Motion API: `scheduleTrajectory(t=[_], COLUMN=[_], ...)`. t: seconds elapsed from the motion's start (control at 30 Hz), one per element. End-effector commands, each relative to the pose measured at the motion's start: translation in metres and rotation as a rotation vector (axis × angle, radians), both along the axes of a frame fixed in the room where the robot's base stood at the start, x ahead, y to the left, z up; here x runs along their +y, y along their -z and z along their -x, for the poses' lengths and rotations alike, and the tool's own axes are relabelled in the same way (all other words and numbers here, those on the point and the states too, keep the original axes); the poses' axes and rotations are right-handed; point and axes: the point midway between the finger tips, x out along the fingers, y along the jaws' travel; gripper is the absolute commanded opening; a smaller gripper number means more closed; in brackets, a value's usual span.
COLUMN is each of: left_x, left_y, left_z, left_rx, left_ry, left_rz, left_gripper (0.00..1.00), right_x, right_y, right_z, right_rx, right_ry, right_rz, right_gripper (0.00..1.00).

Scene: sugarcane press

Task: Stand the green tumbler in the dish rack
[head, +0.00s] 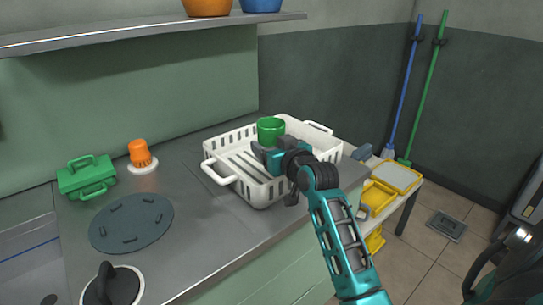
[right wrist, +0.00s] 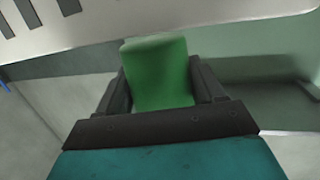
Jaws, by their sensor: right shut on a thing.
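The green tumbler (head: 271,130) is in the head view, over the white dish rack (head: 246,191), near the rack's back side. It looks upright. My right gripper (head: 268,152) reaches in over the rack and is shut on the tumbler. In the right wrist view the tumbler (right wrist: 158,75) sits between the two dark fingers of the right gripper (right wrist: 160,90). The tumbler's lower part is hidden behind the gripper and arm in the head view, so I cannot tell whether it touches the rack floor. My left gripper is not in view.
A green container (head: 87,177), an orange-topped brush (head: 140,155) and a round grey mat (head: 131,222) lie on the counter left of the rack. A shelf (head: 150,36) with bowls hangs above. A side table with yellow items (head: 377,195) stands at right.

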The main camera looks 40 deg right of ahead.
Motion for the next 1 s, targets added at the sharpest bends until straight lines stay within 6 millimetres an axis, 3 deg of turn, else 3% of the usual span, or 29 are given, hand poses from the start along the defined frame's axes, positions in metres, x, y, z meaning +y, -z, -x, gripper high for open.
scheduleTrajectory(t=[0.03, 0.13, 0.93, 0.97, 1.0], left_x=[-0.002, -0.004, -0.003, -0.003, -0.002], left_y=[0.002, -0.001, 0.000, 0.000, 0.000], left_z=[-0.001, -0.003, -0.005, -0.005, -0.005], left_rx=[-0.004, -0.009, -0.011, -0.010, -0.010], left_ry=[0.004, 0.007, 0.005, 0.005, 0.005], left_rz=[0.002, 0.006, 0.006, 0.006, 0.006], left_gripper=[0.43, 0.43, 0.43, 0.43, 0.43], right_x=[0.000, 0.000, 0.000, 0.000, 0.000], right_y=[0.011, 0.018, 0.031, 0.031, 0.031], right_z=[0.000, 0.000, 0.000, 0.000, 0.000], right_rx=[0.002, -0.001, -0.002, -0.001, -0.001], right_ry=[0.000, 0.000, 0.000, 0.000, 0.000], right_rz=[-0.001, 0.000, 0.000, 0.000, 0.000], right_gripper=[0.25, 0.25, 0.25, 0.70, 0.74])
